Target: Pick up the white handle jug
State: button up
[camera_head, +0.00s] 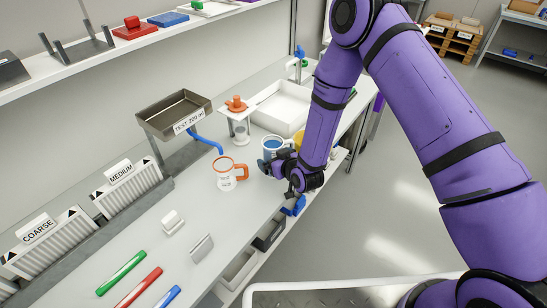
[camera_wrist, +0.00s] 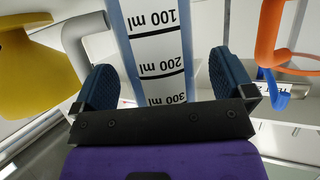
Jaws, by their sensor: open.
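The jug with the white handle appears to be the blue-rimmed one (camera_head: 272,143), on the bench just behind my gripper (camera_head: 270,166). In the wrist view, the blue and white jug (camera_wrist: 158,45) appears upside down, with 100, 200 and 300 ml marks. Its pale handle (camera_wrist: 72,35) curves out on the left. My gripper (camera_wrist: 160,88) is open, one dark blue finger on each side of the jug's body. I cannot tell whether either finger touches it. In the head view my gripper hides the jug's lower part.
A jug with an orange handle (camera_head: 226,174) stands left of my gripper; its handle (camera_wrist: 270,35) shows at right in the wrist view. A yellow object (camera_wrist: 35,60) is close on the other side. A white tray (camera_head: 282,108) lies behind. The bench's right edge is near.

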jog(key=shift+c, duration=0.5)
jog(key=c, duration=1.2)
jog(key=shift+r, duration=0.1)
